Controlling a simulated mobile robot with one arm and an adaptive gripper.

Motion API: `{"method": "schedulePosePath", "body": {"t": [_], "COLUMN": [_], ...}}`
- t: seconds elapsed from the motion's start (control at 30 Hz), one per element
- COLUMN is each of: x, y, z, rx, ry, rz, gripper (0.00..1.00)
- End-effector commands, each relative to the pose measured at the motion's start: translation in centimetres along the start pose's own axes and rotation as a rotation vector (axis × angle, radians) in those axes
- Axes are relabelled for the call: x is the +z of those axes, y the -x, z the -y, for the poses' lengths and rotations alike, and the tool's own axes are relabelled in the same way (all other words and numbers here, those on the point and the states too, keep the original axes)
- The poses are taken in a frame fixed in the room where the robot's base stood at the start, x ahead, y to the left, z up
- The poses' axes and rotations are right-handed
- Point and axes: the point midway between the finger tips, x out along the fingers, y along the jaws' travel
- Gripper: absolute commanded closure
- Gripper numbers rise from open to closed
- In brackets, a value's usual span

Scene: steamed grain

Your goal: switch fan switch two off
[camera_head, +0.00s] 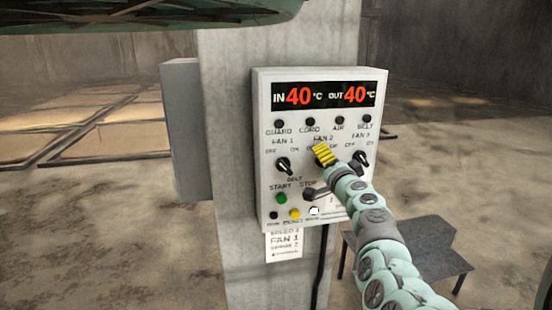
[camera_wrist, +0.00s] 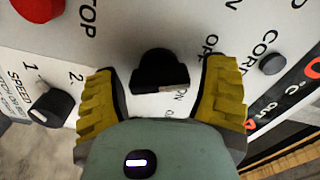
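The fan 2 switch is a black knob (camera_wrist: 160,68) on the white control panel (camera_head: 262,130). In the head view my gripper (camera_head: 323,155) covers most of it, below the FAN 2 label. In the wrist view my gripper (camera_wrist: 163,82) is open. One yellow finger is on each side of the knob, with a visible gap on both sides. An ON label shows just beside the knob, partly covered. I cannot tell for sure which position the knob points to.
The fan 1 knob (camera_head: 284,166) is to the left and the fan 3 knob (camera_head: 361,161) close to the right. A green start button (camera_head: 281,198) is below. A red button (camera_wrist: 38,8) and speed knob (camera_wrist: 52,107) show in the wrist view. A dark table (camera_head: 435,250) stands lower right.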

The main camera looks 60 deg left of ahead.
Motion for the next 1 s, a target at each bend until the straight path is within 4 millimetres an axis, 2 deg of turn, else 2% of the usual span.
{"method": "schedulePosePath", "body": {"t": [0.07,0.5,0.67,1.0], "x": [0.02,-0.03,0.10,-0.09], "y": [0.00,0.01,0.00,0.02], "z": [0.01,0.00,-0.17,-0.02], "rx": [0.000,0.000,-0.002,-0.001], "ry": [0.000,0.000,0.044,0.247], "rz": [0.000,0.000,0.000,-0.004], "gripper": [0.37,0.81,0.81,0.81]}}
